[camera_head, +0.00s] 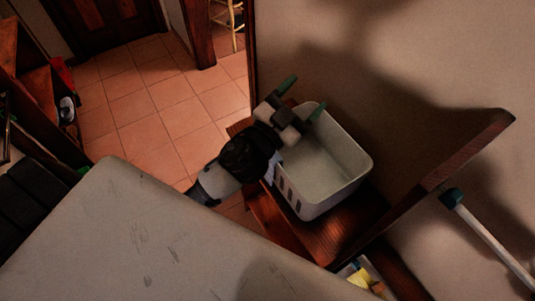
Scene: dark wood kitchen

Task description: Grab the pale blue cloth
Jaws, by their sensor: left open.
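My left gripper (302,98) is open, with its two green-tipped fingers spread apart over the back left rim of a white basket (350,184). Nothing shows between the fingers. A small pale bluish patch (272,168) shows at the basket's left edge, beside my left wrist. It may be part of the pale blue cloth, but I cannot tell. My left wrist and gripper hide some of that side of the basket. The visible inside of the basket looks pale and bare. My right gripper is not in view.
The basket stands on a dark wood shelf (328,238) against the wall. A sloping wood board (440,178) rises to its right. A white pole (490,236) leans at the far right. A yellow item (359,277) lies low in front. Open tiled floor (150,100) lies left.

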